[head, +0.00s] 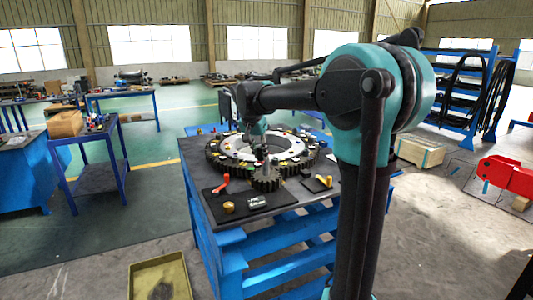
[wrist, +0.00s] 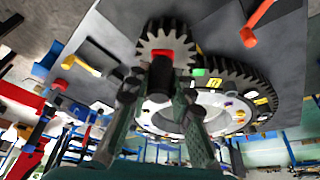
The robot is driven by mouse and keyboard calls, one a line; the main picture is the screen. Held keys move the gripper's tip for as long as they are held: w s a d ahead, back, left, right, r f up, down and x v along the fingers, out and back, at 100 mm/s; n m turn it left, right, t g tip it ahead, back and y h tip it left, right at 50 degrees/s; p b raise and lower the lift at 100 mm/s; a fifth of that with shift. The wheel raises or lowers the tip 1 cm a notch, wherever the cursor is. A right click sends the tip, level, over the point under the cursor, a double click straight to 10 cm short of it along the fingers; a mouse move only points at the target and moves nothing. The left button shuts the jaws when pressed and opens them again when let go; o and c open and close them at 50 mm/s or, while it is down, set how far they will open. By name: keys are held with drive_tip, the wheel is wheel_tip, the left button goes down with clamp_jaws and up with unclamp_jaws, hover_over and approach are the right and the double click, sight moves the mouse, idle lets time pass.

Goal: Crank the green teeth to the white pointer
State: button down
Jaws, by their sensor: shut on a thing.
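A large dark ring gear (head: 222,165) with colored marks lies on the bench. In the wrist view the ring gear (wrist: 240,75) shows a green patch (wrist: 199,72) on its teeth, close to the small grey gear (wrist: 168,36), and yellow patches farther along. The small gear (head: 267,184) stands at the ring's near edge in the head view. In the head view my gripper (head: 261,152) is above this gear, partly hidden. I cannot make out the white pointer.
A yellow bin (head: 160,276) stands on the floor in front. A blue side table (head: 95,150) stands left, across free floor.

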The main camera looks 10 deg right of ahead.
drive_tip(key=w+a+m+g+h, duration=0.2)
drive_tip(key=w+a+m, duration=0.3)
drive_tip(key=w+m, duration=0.1)
drive_tip(key=shift+w+m, duration=0.15)
drive_tip(key=shift+m, duration=0.45)
drive_tip(key=shift+w, duration=0.1)
idle(0.4)
drive_tip(key=c, duration=1.4)
unclamp_jaws()
drive_tip(key=shift+c, duration=0.2)
drive_tip(key=shift+o, duration=0.6)
drive_tip(key=v, duration=1.2)
